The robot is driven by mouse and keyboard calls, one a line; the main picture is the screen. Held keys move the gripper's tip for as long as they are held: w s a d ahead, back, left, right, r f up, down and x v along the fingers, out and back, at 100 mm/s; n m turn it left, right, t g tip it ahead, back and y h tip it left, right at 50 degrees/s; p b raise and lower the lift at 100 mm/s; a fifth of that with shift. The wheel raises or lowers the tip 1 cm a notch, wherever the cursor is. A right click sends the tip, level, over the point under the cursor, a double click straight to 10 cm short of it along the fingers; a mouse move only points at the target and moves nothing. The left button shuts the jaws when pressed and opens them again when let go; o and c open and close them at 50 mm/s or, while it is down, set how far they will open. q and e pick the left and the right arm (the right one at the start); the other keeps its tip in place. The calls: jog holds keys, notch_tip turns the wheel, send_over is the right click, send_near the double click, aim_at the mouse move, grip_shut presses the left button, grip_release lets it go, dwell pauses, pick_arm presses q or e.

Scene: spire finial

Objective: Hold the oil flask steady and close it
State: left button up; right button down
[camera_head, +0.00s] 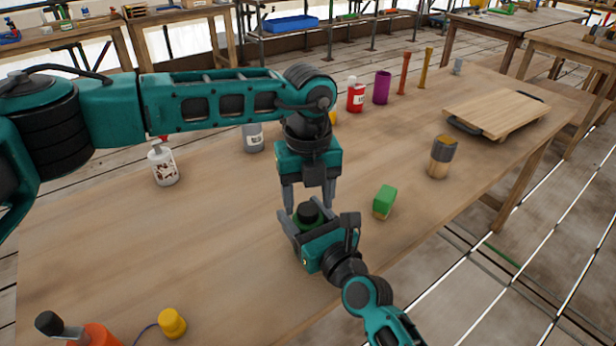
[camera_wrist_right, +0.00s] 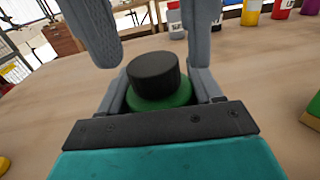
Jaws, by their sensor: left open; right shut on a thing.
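The oil flask (camera_head: 301,226) is green and stands upright on the workbench, its lower part hidden by my right gripper. A black cap (camera_head: 307,211) sits on its top and looks level. In the right wrist view the cap (camera_wrist_right: 154,75) rests over the green flask (camera_wrist_right: 150,102), with no clear gap visible. My right gripper (camera_head: 308,232) is shut around the flask body. My left gripper (camera_head: 308,203) is open and points down just above the cap. Its two fingers straddle the cap's sides and show no clear contact.
A white bottle (camera_head: 163,163) and a grey bottle (camera_head: 252,139) stand behind to the left. A wooden board (camera_head: 497,113) lies at the far right. The bench's left part is mostly clear.

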pick_arm(q)
jog(key=shift+f, duration=0.8)
jog(key=shift+c, duration=0.2)
jog(key=c, duration=1)
jog(key=m, duration=0.5)
jog(key=shift+m, duration=0.3)
jog(key=shift+c, duration=0.2)
jog(key=m, duration=2)
jog(key=o, duration=1.2)
jog(key=shift+c, duration=0.2)
